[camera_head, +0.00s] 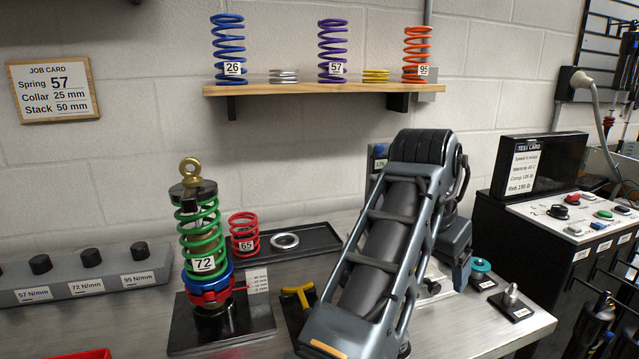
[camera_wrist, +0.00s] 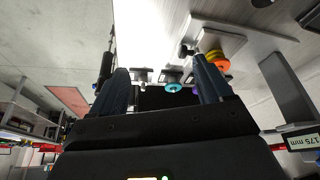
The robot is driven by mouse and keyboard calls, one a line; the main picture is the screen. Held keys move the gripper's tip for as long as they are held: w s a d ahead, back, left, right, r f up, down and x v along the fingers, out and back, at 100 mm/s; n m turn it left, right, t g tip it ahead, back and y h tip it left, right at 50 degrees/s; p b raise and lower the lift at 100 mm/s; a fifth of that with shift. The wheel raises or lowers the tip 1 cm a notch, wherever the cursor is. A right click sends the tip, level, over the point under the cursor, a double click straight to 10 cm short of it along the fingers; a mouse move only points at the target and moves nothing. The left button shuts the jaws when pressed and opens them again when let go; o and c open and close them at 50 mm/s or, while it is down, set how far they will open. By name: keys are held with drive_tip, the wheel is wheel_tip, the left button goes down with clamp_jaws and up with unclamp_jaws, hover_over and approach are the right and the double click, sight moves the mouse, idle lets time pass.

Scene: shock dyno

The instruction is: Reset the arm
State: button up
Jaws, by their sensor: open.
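My gripper (camera_wrist: 161,78) shows in the wrist view with its two dark fingers wide apart and nothing held between them. Beyond the fingers are a teal round piece (camera_wrist: 173,87) and a dark area, apart from the fingers. In the head view my arm is folded at the elbow and rises over the right part of the bench. The gripper's fingers cannot be made out there, being hidden behind my own arm links. The shock with the green spring marked 72 (camera_head: 202,240) stands upright on its black base, left of my arm and apart from it.
A wooden shelf (camera_head: 300,89) holds blue, purple and orange springs. A yellow tool (camera_head: 298,293) is close to my arm. The control console (camera_head: 570,215) stands right. A job card (camera_head: 54,88) hangs left.

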drive_tip(key=s+d+f+n+t+h, duration=0.1)
drive_tip(key=d+f+t+h, duration=0.15)
drive_tip(key=d, duration=0.55)
drive_tip(key=d+f+n+t+h, duration=0.1)
drive_tip(key=d+f+t+h, duration=0.15)
drive_tip(key=d, duration=0.45)
drive_tip(key=s+d+f+n+t, duration=0.4)
drive_tip(key=s+f+n, duration=0.15)
drive_tip(key=s, duration=0.25)
drive_tip(key=s+a+f+n+t+y, duration=0.1)
drive_tip(key=s+a+f+n+y, duration=0.2)
drive_tip(key=s, duration=0.7)
drive_tip(key=s+a+f+n+t+y, duration=0.1)
drive_tip(key=s+a+f+n+y, duration=0.25)
drive_tip(key=s, duration=0.55)
drive_tip(key=s+a+r+m+y, duration=0.1)
drive_tip(key=s+a+r+m, duration=0.1)
drive_tip(key=s, duration=0.7)
drive_tip(key=s+a+r+m+t+y, duration=0.1)
drive_tip(key=s+a+r, duration=0.4)
drive_tip(key=s, duration=0.5)
drive_tip(key=a+m, duration=0.1)
drive_tip(key=a, duration=0.1)
drive_tip(key=shift+s+a, duration=0.25)
drive_tip(key=shift+a, duration=0.05)
